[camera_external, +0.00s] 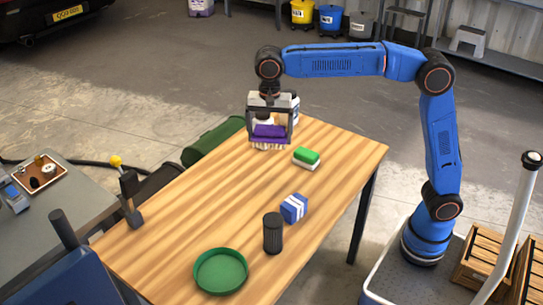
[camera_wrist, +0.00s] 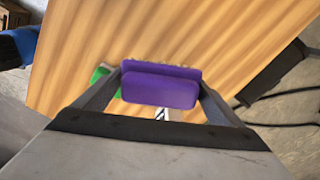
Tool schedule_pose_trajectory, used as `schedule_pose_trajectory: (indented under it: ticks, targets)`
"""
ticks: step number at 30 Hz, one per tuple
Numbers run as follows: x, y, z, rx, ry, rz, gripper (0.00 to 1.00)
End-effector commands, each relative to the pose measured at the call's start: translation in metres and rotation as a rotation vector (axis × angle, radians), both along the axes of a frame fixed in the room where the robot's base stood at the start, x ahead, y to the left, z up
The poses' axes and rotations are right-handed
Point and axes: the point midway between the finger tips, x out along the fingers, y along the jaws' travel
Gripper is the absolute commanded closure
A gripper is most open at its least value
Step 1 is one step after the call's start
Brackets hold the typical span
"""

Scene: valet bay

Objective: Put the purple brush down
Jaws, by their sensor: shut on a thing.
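The purple brush (camera_external: 269,132) is between the fingers of my gripper (camera_external: 270,138), at the far end of the wooden table (camera_external: 175,215). Its pale bristles point down, near the tabletop; I cannot tell whether they touch it. In the wrist view the brush's purple back (camera_wrist: 160,88) fills the space between the two fingertips of my gripper (camera_wrist: 160,92). My gripper is shut on the brush. A pale object behind the gripper is partly hidden.
A green and white brush or sponge (camera_external: 306,157) lies just right of the gripper. A blue and white box (camera_external: 294,208), a black cylinder (camera_external: 272,233) and a round green tray (camera_external: 221,287) stand towards the near end. The table's left middle is clear.

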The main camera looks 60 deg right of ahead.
Motion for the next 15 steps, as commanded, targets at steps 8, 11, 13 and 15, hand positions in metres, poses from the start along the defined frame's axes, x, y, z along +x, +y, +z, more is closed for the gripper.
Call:
schedule_pose_trajectory:
  ticks: [8,11,13,15]
  targets:
    - [-0.009,0.125,-0.011,0.0,0.001,0.174,0.34]
    - [-0.016,0.161,-0.016,0.0,0.0,0.224,0.34]
    - [-0.022,0.182,-0.019,0.0,0.001,0.253,0.34]
    - [-0.027,0.198,-0.021,0.0,0.001,0.276,0.34]
